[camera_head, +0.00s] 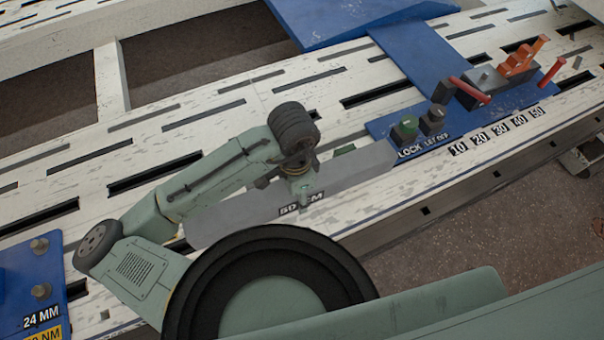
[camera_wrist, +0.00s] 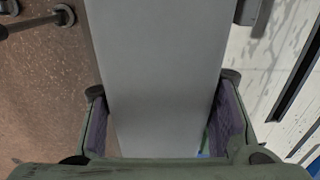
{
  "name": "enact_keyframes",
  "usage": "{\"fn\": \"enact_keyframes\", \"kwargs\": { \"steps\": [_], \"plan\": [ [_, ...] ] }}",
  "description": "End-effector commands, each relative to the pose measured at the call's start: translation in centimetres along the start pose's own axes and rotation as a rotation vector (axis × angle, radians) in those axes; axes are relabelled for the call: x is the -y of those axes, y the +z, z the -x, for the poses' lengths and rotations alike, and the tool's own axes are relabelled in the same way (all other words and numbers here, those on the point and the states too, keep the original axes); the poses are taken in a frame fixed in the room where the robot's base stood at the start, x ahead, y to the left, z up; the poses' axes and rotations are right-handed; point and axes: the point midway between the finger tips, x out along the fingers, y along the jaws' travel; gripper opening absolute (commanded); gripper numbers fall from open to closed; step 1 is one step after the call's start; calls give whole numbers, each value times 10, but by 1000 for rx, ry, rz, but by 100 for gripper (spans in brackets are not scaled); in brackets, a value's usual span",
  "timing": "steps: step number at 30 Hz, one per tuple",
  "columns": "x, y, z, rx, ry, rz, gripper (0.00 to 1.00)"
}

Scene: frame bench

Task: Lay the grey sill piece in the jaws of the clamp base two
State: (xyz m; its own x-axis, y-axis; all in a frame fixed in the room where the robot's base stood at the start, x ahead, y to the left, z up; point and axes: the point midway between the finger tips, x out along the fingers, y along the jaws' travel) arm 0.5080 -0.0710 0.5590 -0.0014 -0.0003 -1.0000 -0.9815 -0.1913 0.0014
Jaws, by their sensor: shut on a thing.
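The grey sill piece (camera_head: 355,176) is a long flat bar marked with a "50 CM" label. My gripper (camera_head: 302,190) is shut on it near its middle, over the slotted white bench. In the wrist view the sill piece (camera_wrist: 160,65) runs between the two pads of my gripper (camera_wrist: 162,125). A blue base (camera_head: 378,128) with buttons marked "LOCK" and "LET OFF" and orange-red clamp parts (camera_head: 515,62) stands at the right. The sill's right end is close to this base in the picture. No number two shows on it; I cannot tell whether it is clamp base two.
The slotted white bench (camera_head: 200,95) runs from lower left to upper right. A blue plate (camera_head: 25,272) with bolts and a "24 MM" label sits at the left edge. A larger blue panel (camera_head: 340,20) lies behind. A scale from 10 to 50 (camera_head: 497,132) runs along the front edge.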

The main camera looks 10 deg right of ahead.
Motion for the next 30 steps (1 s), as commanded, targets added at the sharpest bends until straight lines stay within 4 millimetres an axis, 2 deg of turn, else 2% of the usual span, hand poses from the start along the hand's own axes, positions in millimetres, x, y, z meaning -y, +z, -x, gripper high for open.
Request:
{"fn": "enact_keyframes", "kwargs": {
  "steps": [6, 16, 30],
  "plan": [
    [-27, 22, 7, -2, -3, 2, 0],
    [-34, 30, 12, 1, 0, 7, 0],
    [-43, 36, 7, -3, -2, 10, 0]
  ]
}}
